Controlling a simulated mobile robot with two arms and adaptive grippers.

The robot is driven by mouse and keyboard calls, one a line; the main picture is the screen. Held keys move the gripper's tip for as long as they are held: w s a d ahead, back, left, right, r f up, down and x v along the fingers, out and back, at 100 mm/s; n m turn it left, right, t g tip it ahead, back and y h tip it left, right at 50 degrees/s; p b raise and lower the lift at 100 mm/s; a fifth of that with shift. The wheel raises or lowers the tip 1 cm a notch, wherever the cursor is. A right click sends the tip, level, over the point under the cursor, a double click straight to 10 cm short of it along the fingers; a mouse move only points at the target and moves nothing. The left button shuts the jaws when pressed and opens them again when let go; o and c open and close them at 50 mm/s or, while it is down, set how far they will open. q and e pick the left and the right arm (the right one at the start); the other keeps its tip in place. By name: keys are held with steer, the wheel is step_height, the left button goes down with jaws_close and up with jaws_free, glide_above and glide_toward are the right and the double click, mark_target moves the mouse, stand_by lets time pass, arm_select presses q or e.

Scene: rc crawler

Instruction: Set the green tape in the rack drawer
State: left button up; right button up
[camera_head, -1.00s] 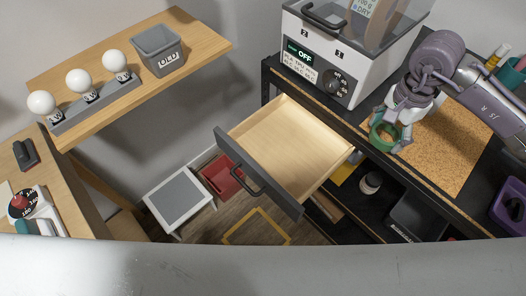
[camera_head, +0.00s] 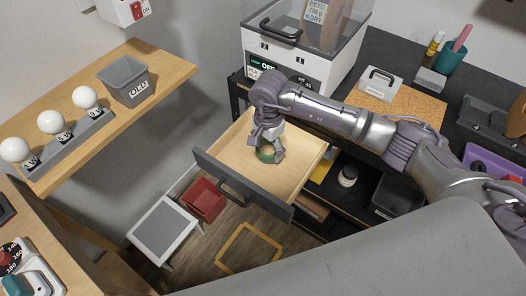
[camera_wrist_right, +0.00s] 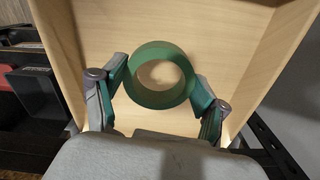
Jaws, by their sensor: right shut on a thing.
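The green tape (camera_head: 267,156) is a roll inside the open rack drawer (camera_head: 305,150), which has pale wood inside and a grey front. My right gripper (camera_head: 267,150) reaches down into the drawer with its fingers on the roll. In the right wrist view, the green tape (camera_wrist_right: 160,98) lies between the fingers of my right gripper (camera_wrist_right: 159,76), which is shut on it, with the bare drawer floor (camera_wrist_right: 95,40) behind. Whether the tape touches the floor I cannot tell. My left gripper is not in view.
The black rack (camera_head: 400,50) holds a white dryer box (camera_head: 290,68) behind the drawer and a cork mat (camera_head: 400,100) to its right. A wooden shelf (camera_head: 85,130) with bulbs and a grey bin (camera_head: 123,82) is at left. Most of the drawer floor is clear.

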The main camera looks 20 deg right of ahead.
mark_target(264, 156)
steer(key=shift+w+a+f, duration=0.3)
steer(key=shift+a+f, duration=0.15)
steer(key=shift+a, duration=0.1)
step_height(264, 156, down, 3)
steer(key=shift+f+p, duration=0.15)
steer(key=shift+p, duration=0.5)
steer(key=shift+f, duration=0.3)
steer(key=shift+f, duration=0.2)
steer(key=o, duration=1.2)
steer(key=shift+c, duration=0.2)
steer(key=shift+r, duration=0.1)
